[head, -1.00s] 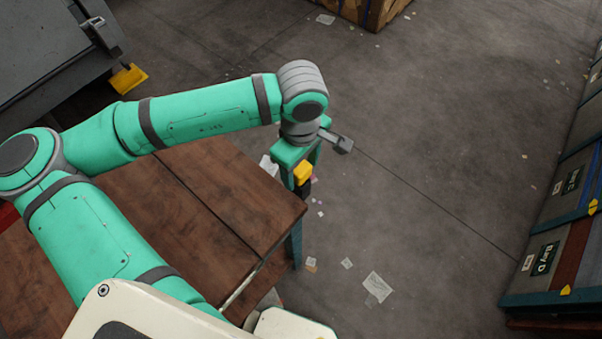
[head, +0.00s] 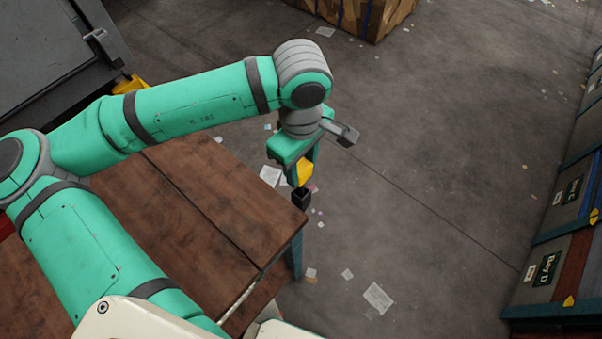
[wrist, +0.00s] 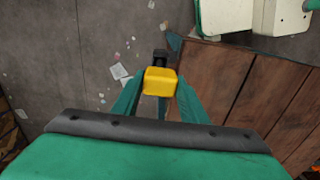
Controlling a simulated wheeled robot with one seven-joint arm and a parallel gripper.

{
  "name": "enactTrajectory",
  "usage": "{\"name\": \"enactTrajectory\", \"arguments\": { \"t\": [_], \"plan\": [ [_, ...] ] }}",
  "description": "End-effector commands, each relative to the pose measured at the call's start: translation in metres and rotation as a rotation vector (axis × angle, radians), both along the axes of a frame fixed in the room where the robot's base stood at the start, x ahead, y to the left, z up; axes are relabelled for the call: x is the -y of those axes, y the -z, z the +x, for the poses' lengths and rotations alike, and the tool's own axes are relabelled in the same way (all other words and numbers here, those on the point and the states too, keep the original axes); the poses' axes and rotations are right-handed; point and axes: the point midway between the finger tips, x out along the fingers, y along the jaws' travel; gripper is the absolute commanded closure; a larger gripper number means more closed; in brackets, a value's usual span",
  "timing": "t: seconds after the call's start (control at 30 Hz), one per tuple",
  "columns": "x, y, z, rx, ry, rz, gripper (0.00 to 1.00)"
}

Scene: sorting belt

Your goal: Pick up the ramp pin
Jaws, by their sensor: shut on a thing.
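The ramp pin has a yellow block head and a black lower part. In the head view the pin (head: 304,172) is between the fingers of my gripper (head: 303,165), its black end (head: 301,198) hanging below. In the wrist view the pin's yellow head (wrist: 160,81) sits between the two green fingertips of my gripper (wrist: 158,88), which are shut on it. The black part (wrist: 160,56) shows just beyond the yellow head. The pin is in the air near the table's corner.
A brown wooden table (head: 190,205) lies to the left of the gripper. Grey bays with labels (head: 550,270) stand at the right. A wooden crate (head: 385,15) is at the back. A grey machine (head: 50,50) is at upper left. The floor between is open, with scattered paper.

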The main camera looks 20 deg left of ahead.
Motion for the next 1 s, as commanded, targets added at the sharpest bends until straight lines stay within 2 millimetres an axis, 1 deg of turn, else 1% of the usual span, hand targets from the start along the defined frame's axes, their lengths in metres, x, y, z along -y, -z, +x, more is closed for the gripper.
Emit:
{"name": "enactTrajectory", "arguments": {
  "t": [0.03,0.17,0.4,0.53,0.7,1.0],
  "plan": [
    [0.0,-0.009,0.001,0.004,-0.001,0.001,0.92],
    [0.0,-0.034,0.001,0.004,0.0,0.001,0.92],
    [0.0,-0.083,0.001,0.004,-0.002,0.001,0.92],
    [0.0,-0.104,0.001,0.002,-0.001,0.0,0.92],
    [0.003,-0.119,0.001,0.001,0.007,0.001,0.92],
    [0.001,-0.123,0.0,0.001,0.001,0.0,0.92]
  ]
}}
